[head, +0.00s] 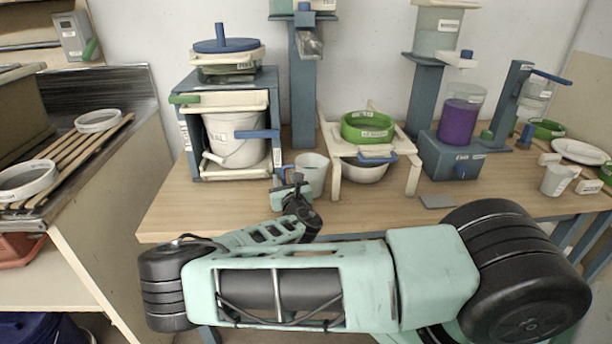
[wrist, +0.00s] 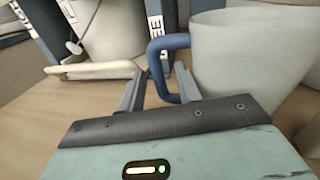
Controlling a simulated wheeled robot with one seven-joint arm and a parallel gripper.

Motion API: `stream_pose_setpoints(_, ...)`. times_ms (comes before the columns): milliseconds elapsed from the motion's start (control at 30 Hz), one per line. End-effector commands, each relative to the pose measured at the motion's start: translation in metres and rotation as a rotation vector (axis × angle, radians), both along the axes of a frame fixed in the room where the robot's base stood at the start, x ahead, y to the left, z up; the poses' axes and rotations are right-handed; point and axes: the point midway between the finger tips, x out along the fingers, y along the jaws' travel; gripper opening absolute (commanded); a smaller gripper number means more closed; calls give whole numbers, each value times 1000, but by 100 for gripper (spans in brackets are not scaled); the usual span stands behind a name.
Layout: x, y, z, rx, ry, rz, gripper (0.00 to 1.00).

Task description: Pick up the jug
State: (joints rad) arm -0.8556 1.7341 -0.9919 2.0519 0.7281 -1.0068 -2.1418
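A white jug (head: 312,176) with a blue handle stands on the wooden table, left of a cream stand. In the wrist view the jug (wrist: 250,55) fills the right side, and its blue handle (wrist: 156,65) curves toward my gripper. My gripper (wrist: 160,72) is open, its two grey fingers apart, with the handle's upright part showing between them. The right finger overlaps the lower end of the handle. I cannot tell whether either finger touches it. In the head view my gripper (head: 290,183) is just left of the jug, partly hidden by my arm.
A blue-framed press with a white bucket (head: 235,137) stands close on the left. The cream stand (head: 332,180) holding a green ring (head: 367,127) is close on the right. Another pale jug (head: 557,180) stands far right. The table's front left is clear.

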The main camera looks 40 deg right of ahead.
Motion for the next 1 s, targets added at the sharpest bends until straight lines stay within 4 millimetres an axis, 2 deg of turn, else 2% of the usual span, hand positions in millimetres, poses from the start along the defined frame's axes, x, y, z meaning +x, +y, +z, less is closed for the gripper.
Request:
stream_pose_setpoints(100,9,-4,0,1,1,0,34)
stream_pose_setpoints(333,10,-4,-1,0,1,0,34)
stream_pose_setpoints(367,10,-4,-1,0,1,0,28)
stream_pose_setpoints(467,10,-4,-1,0,1,0,1)
stream_pose_setpoints(1000,10,-4,3,-2,-1,0,0)
